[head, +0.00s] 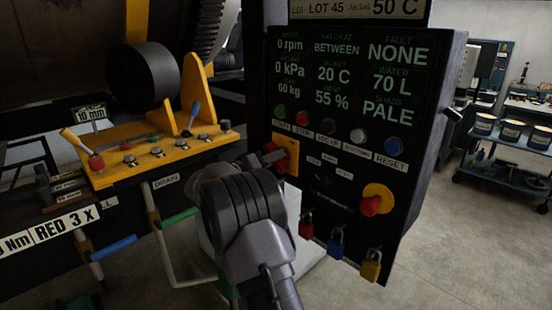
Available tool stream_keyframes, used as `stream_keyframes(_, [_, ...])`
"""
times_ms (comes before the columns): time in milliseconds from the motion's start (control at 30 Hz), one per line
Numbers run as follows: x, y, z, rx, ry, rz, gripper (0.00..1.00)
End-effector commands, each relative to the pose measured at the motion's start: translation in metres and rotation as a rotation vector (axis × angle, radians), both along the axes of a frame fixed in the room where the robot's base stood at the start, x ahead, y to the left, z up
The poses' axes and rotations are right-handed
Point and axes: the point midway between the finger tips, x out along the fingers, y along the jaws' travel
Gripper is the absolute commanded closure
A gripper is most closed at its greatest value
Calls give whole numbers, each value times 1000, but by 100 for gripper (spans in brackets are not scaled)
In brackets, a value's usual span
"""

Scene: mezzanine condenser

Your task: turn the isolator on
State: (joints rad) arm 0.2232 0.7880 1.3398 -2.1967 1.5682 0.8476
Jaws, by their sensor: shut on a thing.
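The isolator (292,160) is a red handle on a yellow plate at the left side of the dark control panel. My gripper (272,157) is at the isolator, shut on its red handle. The jaws and wrist hide part of the handle and plate, so the handle's exact angle is hard to tell. The panel's display (348,75) is lit and reads 0 rpm, BETWEEN, NONE, 0 kPa, 20 C, 70 L, 60 kg, 55 % and PALE.
Push buttons (358,136) run in a row below the display. A red emergency stop (370,205) on yellow sits lower right. Red, blue and yellow padlocks (371,265) hang along the panel's bottom edge. A yellow bracket (160,150) with levers stands left. A trolley (500,172) with tins is far right.

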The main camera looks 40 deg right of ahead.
Motion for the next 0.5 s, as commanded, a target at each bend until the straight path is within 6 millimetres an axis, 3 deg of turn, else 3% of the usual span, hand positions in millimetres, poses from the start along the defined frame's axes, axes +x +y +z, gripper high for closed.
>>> stream_keyframes(500, [0,0,1,-33,422,-1,100])
